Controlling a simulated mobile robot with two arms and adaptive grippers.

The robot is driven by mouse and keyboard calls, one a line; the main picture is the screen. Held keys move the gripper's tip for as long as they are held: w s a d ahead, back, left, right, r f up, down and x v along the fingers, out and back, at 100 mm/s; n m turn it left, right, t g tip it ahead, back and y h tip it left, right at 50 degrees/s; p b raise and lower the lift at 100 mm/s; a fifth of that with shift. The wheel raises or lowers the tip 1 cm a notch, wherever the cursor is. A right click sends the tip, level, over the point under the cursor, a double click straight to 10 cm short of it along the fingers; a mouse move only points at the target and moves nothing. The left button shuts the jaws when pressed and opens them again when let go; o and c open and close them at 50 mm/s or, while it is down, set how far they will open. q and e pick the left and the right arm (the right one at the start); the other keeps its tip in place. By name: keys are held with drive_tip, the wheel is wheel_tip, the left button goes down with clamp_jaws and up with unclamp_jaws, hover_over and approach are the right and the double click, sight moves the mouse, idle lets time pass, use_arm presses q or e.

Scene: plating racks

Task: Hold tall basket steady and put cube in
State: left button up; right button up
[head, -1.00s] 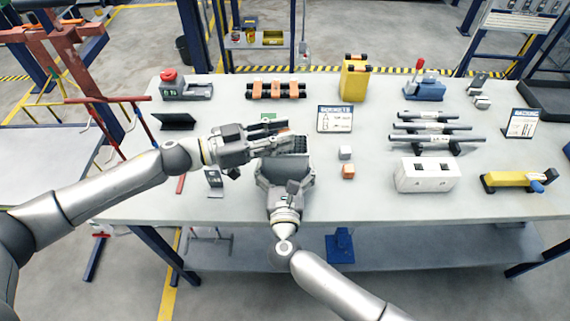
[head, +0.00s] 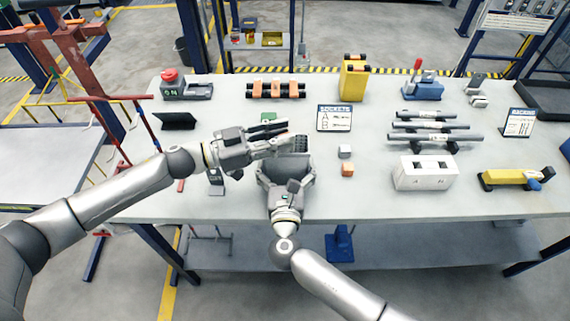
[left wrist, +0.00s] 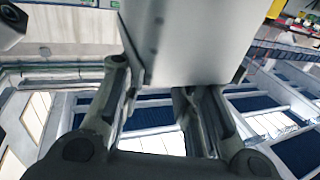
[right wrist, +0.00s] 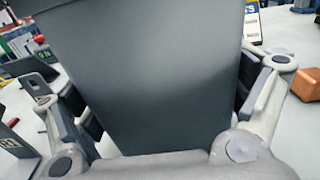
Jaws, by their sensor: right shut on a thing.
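The tall grey basket (head: 298,167) stands on the table, and its dark wall (right wrist: 150,75) fills the right wrist view. My right gripper (head: 285,178) is shut on it, with a finger on each side. My left gripper (head: 283,136) is just above and behind the basket, fingers apart. In the left wrist view a pale grey surface (left wrist: 195,40) lies between the left fingers; I cannot tell what it belongs to. The basket's inside is partly hidden.
A white two-hole block (head: 426,175), a rack of grey rods (head: 435,137) and a yellow tool (head: 512,180) lie to the right. A small sign (head: 334,118) stands behind the cubes. A small dark stand (head: 215,182) is left of the basket. The front table edge is near.

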use_arm(q)
drive_tip(key=o, duration=0.4)
drive_tip(key=shift+y, duration=0.4)
drive_tip(key=f, duration=0.4)
drive_tip(key=shift+s+a+f, duration=0.1)
drive_tip(key=shift+s+a, duration=0.05)
drive_tip(key=shift+s, duration=0.2)
use_arm(e)
drive_tip(key=shift+s+a+r, duration=0.15)
drive_tip(key=shift+a+r, duration=0.05)
drive_tip(key=shift+a, duration=0.3)
drive_tip(key=shift+d, duration=0.25)
drive_tip(key=shift+w+f, duration=0.25)
drive_tip(key=shift+w, duration=0.25)
drive_tip(key=shift+d, duration=0.25)
use_arm(q)
drive_tip(key=shift+h, duration=0.3)
drive_tip(key=s+a+r, duration=0.1)
drive_tip(key=a, duration=0.2)
drive_tip(key=s+a+r, duration=0.1)
drive_tip(key=a, duration=0.3)
drive_tip(key=s+a+r, duration=0.1)
drive_tip(key=a+r, duration=0.1)
drive_tip(key=a, duration=0.2)
drive_tip(key=shift+a, duration=0.1)
use_arm(e)
drive_tip(key=shift+s, duration=0.15)
